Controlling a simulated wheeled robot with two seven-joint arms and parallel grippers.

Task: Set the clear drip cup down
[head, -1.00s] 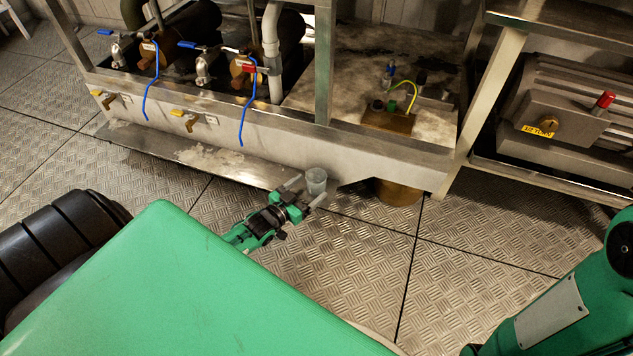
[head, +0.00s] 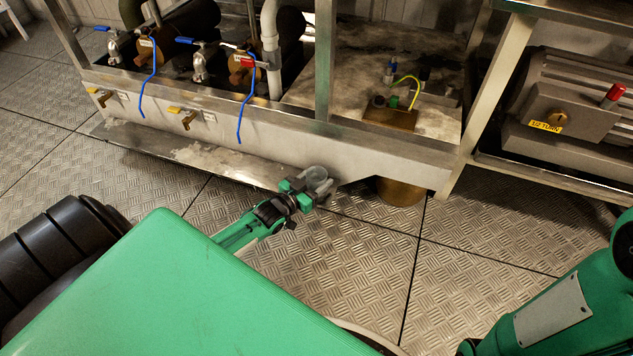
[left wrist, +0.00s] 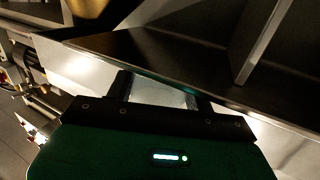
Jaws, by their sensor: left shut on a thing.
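The clear drip cup (head: 318,178) is a small see-through cup at the right end of the metal ledge along the front of the skid. My left gripper (head: 313,188) is shut on it, reaching in from the lower left. In the left wrist view, my left gripper (left wrist: 162,92) has its two dark fingers on either side of the pale, clear cup (left wrist: 160,90). I cannot tell whether the cup's base touches anything. My right gripper is out of view; only my right arm shows at the lower right.
The low metal ledge (head: 190,153) runs along the skid's front. Several valves with yellow handles (head: 180,110) and blue hoses (head: 148,92) are above it. A brass-coloured cylinder (head: 400,190) stands under the skid to the right. The tread-plate floor (head: 370,245) in front is clear.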

